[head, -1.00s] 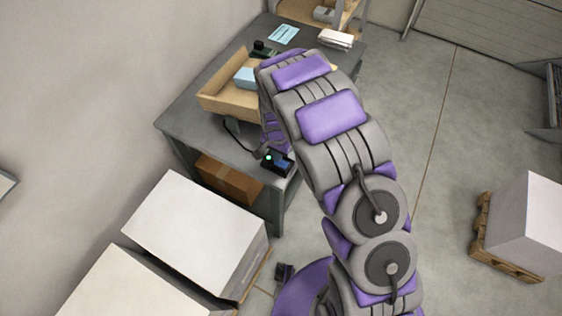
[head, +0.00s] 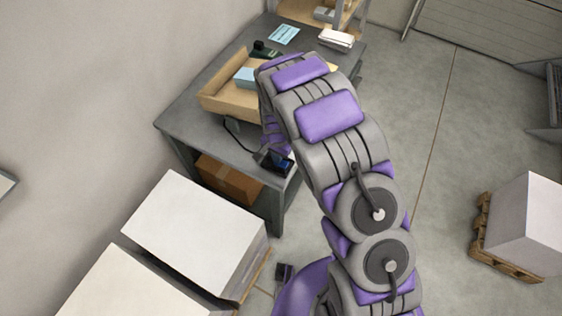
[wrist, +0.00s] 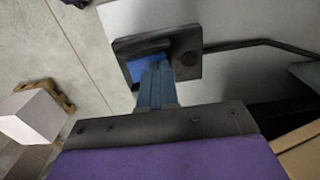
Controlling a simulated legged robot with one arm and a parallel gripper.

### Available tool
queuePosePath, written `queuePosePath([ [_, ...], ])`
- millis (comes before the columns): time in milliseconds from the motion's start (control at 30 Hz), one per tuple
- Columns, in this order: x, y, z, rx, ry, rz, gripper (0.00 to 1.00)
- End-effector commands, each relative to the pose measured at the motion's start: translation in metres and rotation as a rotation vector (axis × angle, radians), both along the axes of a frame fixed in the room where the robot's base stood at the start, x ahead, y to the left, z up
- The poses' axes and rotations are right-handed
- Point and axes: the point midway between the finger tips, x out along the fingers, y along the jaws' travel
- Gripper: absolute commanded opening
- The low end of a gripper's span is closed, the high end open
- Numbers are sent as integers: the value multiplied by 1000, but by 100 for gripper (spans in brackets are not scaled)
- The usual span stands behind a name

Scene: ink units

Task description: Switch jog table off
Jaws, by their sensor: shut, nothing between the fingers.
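The jog table (head: 215,103), a tilted wooden tray with a blue stack in it, sits on the grey desk. Its cable runs to a small black switch box (head: 264,158) near the desk's front corner. In the wrist view, the black box (wrist: 186,73) has a blue rocker (wrist: 135,70) and a round lamp (wrist: 188,58), which looks dark. My gripper (wrist: 153,68) is shut and empty, its blue fingertips at the rocker and seemingly touching it. The fingers hide part of the rocker, so its tilt cannot be told.
The grey desk (head: 188,118) also holds a dark green-black tool (head: 263,49) and a light blue sheet (head: 284,34). Large white stacks (head: 195,230) stand in front of the desk. A cardboard box (head: 228,178) lies beneath it. Floor is open to the right, up to a loaded pallet (head: 492,245).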

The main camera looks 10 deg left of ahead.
Motion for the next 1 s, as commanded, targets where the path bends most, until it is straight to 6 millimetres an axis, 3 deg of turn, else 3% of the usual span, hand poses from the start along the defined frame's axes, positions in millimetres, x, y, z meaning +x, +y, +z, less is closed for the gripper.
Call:
queuePosePath([
  [1000, 1, 0, 69, 2, -4, 0, 0],
])
